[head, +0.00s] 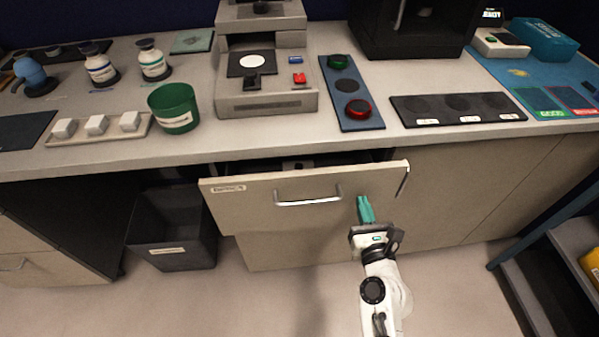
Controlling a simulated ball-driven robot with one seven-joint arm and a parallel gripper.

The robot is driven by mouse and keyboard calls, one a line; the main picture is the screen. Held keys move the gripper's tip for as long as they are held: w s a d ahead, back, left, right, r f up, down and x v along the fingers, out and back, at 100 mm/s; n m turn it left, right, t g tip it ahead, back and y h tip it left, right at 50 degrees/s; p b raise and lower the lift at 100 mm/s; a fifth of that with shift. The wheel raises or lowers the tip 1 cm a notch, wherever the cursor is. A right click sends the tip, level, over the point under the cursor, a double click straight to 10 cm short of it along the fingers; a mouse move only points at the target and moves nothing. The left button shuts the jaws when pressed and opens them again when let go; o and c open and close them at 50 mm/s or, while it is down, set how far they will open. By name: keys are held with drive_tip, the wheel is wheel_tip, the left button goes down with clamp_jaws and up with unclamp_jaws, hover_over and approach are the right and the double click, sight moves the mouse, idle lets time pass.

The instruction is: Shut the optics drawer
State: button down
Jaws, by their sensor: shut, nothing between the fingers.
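The optics drawer (255,198) is pulled out under the bench top in the head view, with a label at its upper left and a silver bar handle (308,201) on its front. A dark strip of its inside shows behind the front's top edge, with a small object partly visible in it. My gripper (364,203) has teal fingers, shut and empty. It is in front of the drawer face, to the right of the handle. I cannot tell whether the fingertips touch the face.
The bench top (350,143) overhangs the drawer and carries a microscope-like instrument (262,90), a green cup (174,108) and a blue panel with coloured buttons (350,95). A dark bin (175,255) stands on the floor at left. A shelf unit (570,250) stands at right.

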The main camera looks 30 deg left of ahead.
drive_tip(key=b+v, duration=0.1)
drive_tip(key=v, duration=1.4)
drive_tip(key=shift+s+d, duration=0.1)
drive_tip(key=s+d+n+g+h+p, duration=0.6)
drive_tip(key=s+d+n+g+h, duration=0.4)
drive_tip(key=s+d+n, duration=1.2)
drive_tip(key=d+n+g, duration=0.2)
drive_tip(key=n+g, duration=0.2)
drive_tip(key=n, duration=0.2)
drive_tip(key=shift+s+d+f+n, duration=0.15)
drive_tip(key=shift+d+f+n, duration=0.2)
drive_tip(key=shift+f+n, duration=0.05)
drive_tip(key=shift+a, duration=0.1)
